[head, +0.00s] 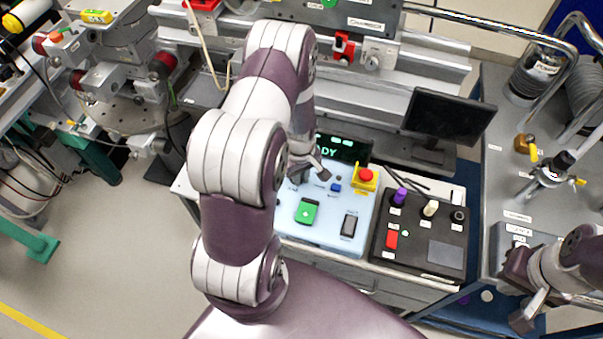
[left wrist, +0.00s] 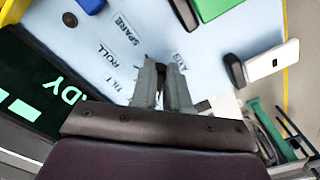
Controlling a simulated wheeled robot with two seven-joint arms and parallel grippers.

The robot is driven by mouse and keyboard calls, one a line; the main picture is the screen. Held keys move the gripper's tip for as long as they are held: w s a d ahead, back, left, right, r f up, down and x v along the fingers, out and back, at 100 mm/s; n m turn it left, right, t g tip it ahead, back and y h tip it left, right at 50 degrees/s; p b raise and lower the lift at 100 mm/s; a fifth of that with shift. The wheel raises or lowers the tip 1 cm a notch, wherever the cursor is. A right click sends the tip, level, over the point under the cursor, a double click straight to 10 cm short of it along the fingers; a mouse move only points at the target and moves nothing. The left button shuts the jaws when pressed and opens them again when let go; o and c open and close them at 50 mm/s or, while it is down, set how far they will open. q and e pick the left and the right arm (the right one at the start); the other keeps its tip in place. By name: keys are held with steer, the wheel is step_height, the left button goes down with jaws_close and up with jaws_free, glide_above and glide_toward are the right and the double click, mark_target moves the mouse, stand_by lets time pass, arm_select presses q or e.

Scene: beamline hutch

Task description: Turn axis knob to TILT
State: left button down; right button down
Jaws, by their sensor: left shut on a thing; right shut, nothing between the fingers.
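The axis knob (left wrist: 160,68) is a small dark piece between the fingertips of my left gripper (left wrist: 163,72). It stands on a pale blue panel (left wrist: 225,50) beside printed labels TILT (left wrist: 116,84), ROLL (left wrist: 106,53) and SPARE (left wrist: 128,30). The fingers cover most of the knob, so I cannot tell which label it points at. In the head view my left gripper (head: 318,172) is low over the back left of the panel, and the knob is hidden there. My right gripper (head: 526,315) is shut and empty at the lower right, away from the panel.
The panel also carries a green switch (head: 306,211), a dark switch (head: 349,224) and a red button on yellow (head: 365,176). A lit display (head: 342,148) stands behind. A black control box (head: 420,235) with purple and cream knobs is to the right, below a monitor (head: 448,117).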

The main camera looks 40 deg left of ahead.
mark_target(292, 182)
arm_select(q)
steer(key=m, duration=0.6)
steer(key=shift+s+a, duration=0.35)
steer(key=shift+a, duration=0.05)
steer(key=m, duration=0.3)
steer(key=shift+s+a+m, duration=0.1)
steer(key=shift+a+m, duration=0.15)
steer(key=shift+m, duration=0.15)
steer(key=shift+a+m+p, duration=0.25)
steer(key=shift+m+p, duration=0.05)
steer(key=shift+m, duration=1.2)
steer(key=shift+r, duration=0.1)
steer(key=c, duration=1.1)
jaws_free()
step_height(292, 182, up, 13)
steer(key=shift+f+b, duration=0.2)
steer(key=shift+b, duration=0.45)
